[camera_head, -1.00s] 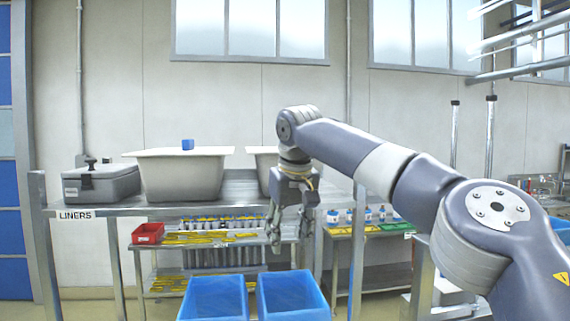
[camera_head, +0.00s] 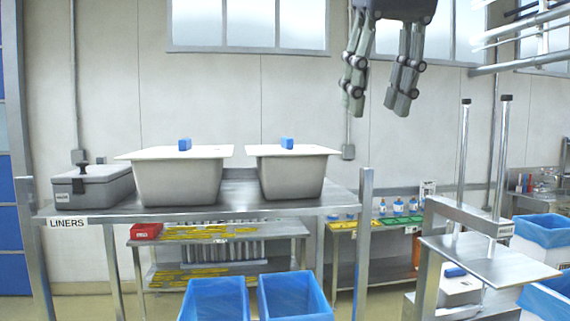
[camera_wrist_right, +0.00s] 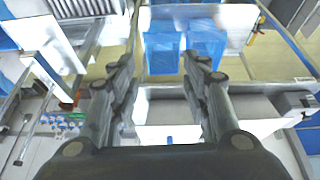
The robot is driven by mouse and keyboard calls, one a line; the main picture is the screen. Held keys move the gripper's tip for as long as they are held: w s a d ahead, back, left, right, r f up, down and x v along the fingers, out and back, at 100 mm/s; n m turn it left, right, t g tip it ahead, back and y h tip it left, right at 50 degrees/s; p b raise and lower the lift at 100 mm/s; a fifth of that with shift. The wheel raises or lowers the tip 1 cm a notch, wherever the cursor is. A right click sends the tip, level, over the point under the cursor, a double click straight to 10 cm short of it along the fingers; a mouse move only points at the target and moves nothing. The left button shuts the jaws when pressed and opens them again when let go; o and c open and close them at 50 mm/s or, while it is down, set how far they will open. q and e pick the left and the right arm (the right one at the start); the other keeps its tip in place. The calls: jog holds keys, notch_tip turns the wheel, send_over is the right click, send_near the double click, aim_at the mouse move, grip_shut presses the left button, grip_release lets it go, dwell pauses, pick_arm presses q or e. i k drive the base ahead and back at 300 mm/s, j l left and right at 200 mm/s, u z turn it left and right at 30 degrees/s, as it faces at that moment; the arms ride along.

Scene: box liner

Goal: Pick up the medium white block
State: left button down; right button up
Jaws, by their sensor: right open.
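I cannot make out a separate medium white block for certain. Two pale tubs with flat white lids stand on the liners table: the left tub (camera_head: 180,181) and the right tub (camera_head: 291,177), each topped by a small blue block. A white box (camera_head: 459,290) with a blue piece on top sits on the low shelf at the right. My right gripper (camera_head: 380,105) is open and empty, raised above and to the right of the right tub, fingers downward. In the right wrist view its fingers (camera_wrist_right: 157,70) are spread apart. My left gripper is not in view.
Two blue bins (camera_head: 255,293) stand in front of the liners table (camera_head: 235,197). A grey case (camera_head: 92,187) sits at its left end. A metal stand with two tall posts (camera_head: 490,262) is at the right, beside more blue-lined boxes (camera_head: 541,232).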

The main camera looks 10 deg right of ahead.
aim_at(287, 170)
jog(key=i, duration=1.8)
